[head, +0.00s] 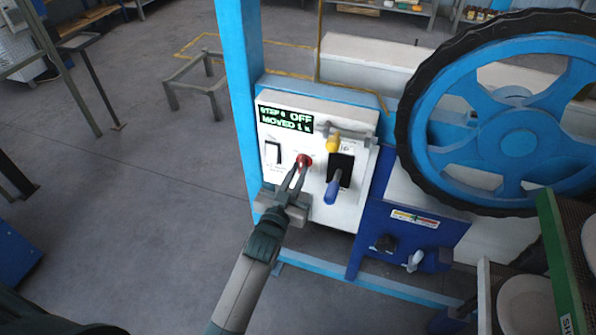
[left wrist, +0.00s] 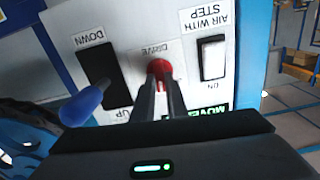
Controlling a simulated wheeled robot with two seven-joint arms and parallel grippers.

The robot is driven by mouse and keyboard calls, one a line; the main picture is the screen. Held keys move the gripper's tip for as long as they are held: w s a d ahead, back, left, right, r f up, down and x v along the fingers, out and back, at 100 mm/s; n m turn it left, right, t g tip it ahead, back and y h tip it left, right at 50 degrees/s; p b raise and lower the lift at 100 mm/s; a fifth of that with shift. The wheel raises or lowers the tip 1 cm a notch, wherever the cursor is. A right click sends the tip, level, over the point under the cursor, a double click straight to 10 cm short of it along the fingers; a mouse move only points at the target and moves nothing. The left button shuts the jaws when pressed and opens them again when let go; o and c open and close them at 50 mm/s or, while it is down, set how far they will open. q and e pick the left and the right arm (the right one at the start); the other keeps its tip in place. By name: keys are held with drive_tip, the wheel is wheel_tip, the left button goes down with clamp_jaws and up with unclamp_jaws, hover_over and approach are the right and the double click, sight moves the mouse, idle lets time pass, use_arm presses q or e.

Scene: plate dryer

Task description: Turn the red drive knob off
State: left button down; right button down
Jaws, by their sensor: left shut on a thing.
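The red drive knob (head: 304,160) sits on the white control panel (head: 345,210), between a rocker switch on the left and a blue-handled lever on the right. It also shows in the left wrist view (left wrist: 159,70), under the upside-down label DRIVE. My left gripper (head: 298,172) reaches up to the panel, and its fingers are closed on the knob. In the left wrist view the two fingers (left wrist: 160,88) meet the knob, covering part of it. The knob's exact turn angle is hidden. My right gripper is not seen.
The rocker switch (head: 273,153), a yellow knob (head: 333,142) and the blue lever handle (head: 332,190) are close by. A large blue wheel (head: 520,130) stands right of the panel. Open floor lies left.

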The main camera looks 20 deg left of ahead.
use_arm(q)
drive_tip(key=n+p, duration=0.1)
drive_tip(key=n, duration=0.4)
drive_tip(key=shift+n+p, duration=0.3)
drive_tip(key=shift+n, duration=0.1)
drive_tip(key=shift+a+f+n+p, duration=0.15)
drive_tip(key=shift+n+p, duration=0.3)
drive_tip(key=shift+n, duration=1.65)
drive_tip(key=c, duration=1.8)
unclamp_jaws()
drive_tip(key=shift+o, duration=0.2)
drive_tip(key=shift+s, duration=0.1)
